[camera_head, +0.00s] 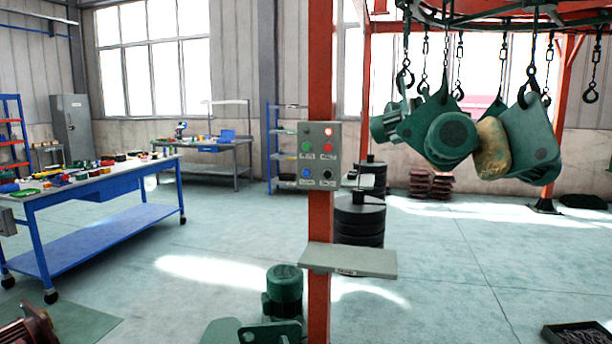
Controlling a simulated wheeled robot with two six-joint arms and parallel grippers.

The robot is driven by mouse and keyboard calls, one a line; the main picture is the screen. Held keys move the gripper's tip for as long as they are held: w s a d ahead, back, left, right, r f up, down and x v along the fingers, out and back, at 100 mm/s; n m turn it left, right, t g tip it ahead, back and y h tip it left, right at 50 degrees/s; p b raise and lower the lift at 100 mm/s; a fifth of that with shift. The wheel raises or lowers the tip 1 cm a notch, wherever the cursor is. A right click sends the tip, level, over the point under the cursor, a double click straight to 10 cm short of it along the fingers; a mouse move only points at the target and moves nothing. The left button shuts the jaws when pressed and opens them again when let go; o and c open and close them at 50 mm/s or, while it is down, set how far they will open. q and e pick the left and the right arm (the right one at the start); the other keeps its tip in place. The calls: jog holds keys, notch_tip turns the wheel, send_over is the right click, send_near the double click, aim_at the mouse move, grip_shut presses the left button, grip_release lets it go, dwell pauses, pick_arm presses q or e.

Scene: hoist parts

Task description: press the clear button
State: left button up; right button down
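A grey control box (317,159) is mounted on an orange upright post (320,220) near the middle of the view. Its front carries a green button (306,147), a red button (327,147), a blue button (306,173) and a black button or knob (327,174). Small labels sit by the buttons, but they are too small to read, so I cannot tell which one is the clear button. Smaller indicators show along the top of the box. Neither of my grippers is in view, and nothing covers the front of the box.
A grey shelf (350,261) juts from the post below the box. Green machine parts (284,290) stand at its foot. More green parts (452,135) hang from hooks at upper right. A blue-framed workbench (95,187) stands left. Floor between bench and post is clear.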

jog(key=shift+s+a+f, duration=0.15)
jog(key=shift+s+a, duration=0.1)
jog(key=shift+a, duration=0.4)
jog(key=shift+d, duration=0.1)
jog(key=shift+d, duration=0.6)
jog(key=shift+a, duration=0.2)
